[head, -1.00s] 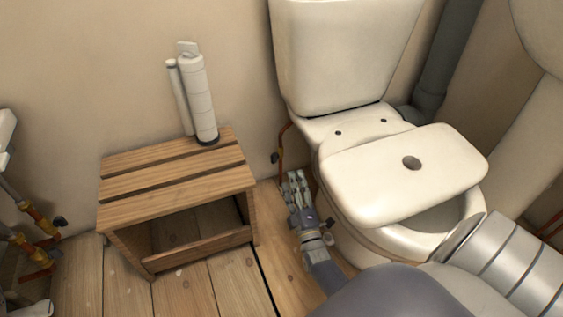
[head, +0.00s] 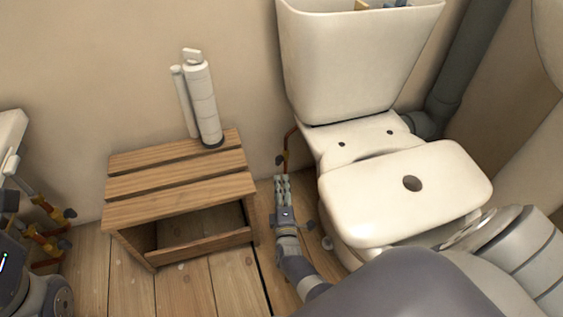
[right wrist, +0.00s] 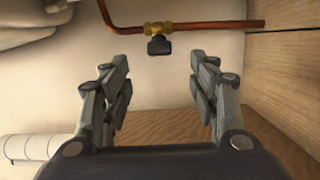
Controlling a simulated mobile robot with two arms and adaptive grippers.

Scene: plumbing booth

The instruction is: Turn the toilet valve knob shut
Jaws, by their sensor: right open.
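The toilet valve has a small black knob (head: 279,160) on a copper pipe (head: 289,146) by the wall, left of the toilet (head: 350,205). In the right wrist view the knob (right wrist: 158,46) hangs from a brass valve body (right wrist: 158,29), ahead of the fingers and between them in the picture. My right gripper (head: 282,182) is low between the stool and the toilet, just short of the knob. It also shows in the right wrist view (right wrist: 160,88), open with nothing between its fingers. The knob looks apart from both fingers. My left gripper is out of view.
A slatted wooden stool (head: 178,187) stands close to the left of my right gripper, with a white cylinder (head: 203,105) on it. The toilet bowl is close on the right. More pipes with valves (head: 45,225) are at the far left. The gap between is narrow.

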